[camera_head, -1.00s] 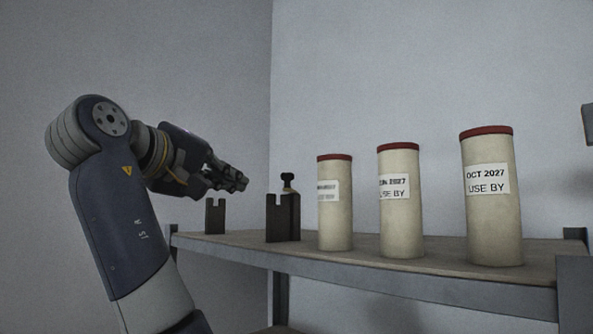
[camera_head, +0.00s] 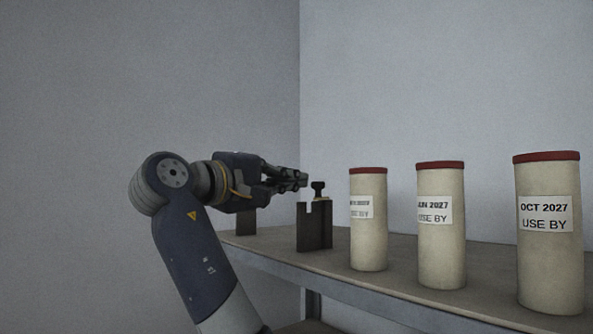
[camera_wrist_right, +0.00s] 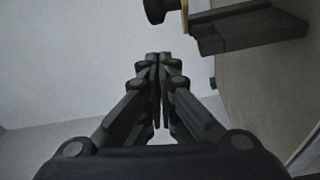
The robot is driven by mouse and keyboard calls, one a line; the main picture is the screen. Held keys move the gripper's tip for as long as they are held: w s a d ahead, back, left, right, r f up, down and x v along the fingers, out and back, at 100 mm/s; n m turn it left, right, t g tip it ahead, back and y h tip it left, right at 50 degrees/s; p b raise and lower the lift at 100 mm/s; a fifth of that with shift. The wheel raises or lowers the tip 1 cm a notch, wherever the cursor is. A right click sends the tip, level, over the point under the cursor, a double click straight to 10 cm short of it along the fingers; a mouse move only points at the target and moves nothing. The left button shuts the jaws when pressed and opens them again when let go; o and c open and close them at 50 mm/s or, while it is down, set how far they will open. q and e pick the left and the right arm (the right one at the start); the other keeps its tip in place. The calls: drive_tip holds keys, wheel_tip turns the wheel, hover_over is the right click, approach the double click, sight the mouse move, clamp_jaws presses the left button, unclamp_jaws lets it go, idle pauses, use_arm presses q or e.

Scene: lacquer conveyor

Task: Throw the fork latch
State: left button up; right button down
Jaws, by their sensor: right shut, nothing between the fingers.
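The latch shows as a dark slotted bracket (camera_head: 308,228) on the shelf, with a black knob (camera_head: 319,188) standing up at it and a bit of yellow below the knob. A second dark bracket (camera_head: 246,223) stands further left, its top hidden by my right gripper. My right gripper (camera_head: 303,180) is shut and empty, its fingertips just left of the knob at about its height. In the right wrist view the closed fingertips (camera_wrist_right: 159,58) point toward the knob (camera_wrist_right: 157,10) and bracket (camera_wrist_right: 250,30) at the top. Whether they touch I cannot tell. My left gripper is out of view.
Three cream canisters with red lids stand right of the bracket: a near one (camera_head: 549,260), a middle one (camera_head: 441,258) and a far one (camera_head: 368,245). The shelf (camera_head: 400,296) has a metal front edge. A grey wall is behind.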

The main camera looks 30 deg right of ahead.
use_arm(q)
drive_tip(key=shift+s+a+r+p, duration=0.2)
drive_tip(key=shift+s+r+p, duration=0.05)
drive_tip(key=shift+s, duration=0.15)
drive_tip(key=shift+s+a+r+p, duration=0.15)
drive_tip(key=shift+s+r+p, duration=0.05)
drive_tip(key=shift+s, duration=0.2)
use_arm(e)
drive_tip(key=s, duration=0.3)
drive_tip(key=shift+a+f, duration=0.25)
drive_tip(key=shift+a, duration=0.05)
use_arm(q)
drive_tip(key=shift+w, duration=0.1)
